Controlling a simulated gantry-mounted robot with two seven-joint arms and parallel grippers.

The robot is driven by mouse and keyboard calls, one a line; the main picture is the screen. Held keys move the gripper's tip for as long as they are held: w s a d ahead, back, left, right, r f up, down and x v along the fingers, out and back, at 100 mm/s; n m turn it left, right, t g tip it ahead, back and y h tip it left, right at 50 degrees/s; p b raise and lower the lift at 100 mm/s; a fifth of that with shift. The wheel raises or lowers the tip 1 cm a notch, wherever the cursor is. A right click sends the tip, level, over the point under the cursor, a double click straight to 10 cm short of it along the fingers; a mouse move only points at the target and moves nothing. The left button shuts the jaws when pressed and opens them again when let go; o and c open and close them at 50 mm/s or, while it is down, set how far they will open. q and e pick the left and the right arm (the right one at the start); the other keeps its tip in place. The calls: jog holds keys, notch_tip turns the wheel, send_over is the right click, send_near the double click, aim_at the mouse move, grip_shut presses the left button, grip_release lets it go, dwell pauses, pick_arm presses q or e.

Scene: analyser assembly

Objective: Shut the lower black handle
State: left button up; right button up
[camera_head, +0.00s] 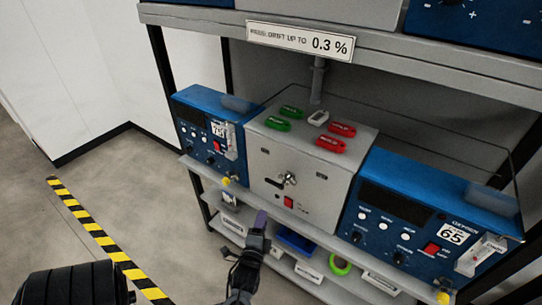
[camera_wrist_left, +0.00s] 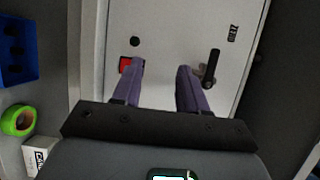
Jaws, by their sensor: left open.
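The grey box (camera_head: 300,160) sits on the shelf with a small silver and black handle (camera_head: 288,179) on its front. My left gripper (camera_head: 260,222) is below and in front of the box in the head view. In the left wrist view its two purple fingers (camera_wrist_left: 160,72) are apart with nothing between them. The right finger is beside the handle's pivot; I cannot tell if they touch. My right gripper is not in view.
A red switch (camera_wrist_left: 125,65) is near the left finger. Blue units (camera_head: 208,135) and (camera_head: 420,215) flank the box. Green and red labelled pieces lie on its top. The lower shelf holds a blue bin (camera_head: 296,240), green tape (camera_head: 340,264) and white boxes. Left floor is clear.

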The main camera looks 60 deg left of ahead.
pick_arm(q)
jog(key=p, duration=0.6)
send_near(270, 183)
jog(key=x, duration=0.2)
jog(key=b+x, duration=0.1)
jog(key=x, duration=0.7)
jog(key=shift+w+r, duration=0.15)
jog(key=shift+b+x, duration=0.35)
jog(key=shift+x, duration=0.7)
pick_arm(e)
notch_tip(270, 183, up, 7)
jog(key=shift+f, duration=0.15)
pick_arm(q)
grip_shut()
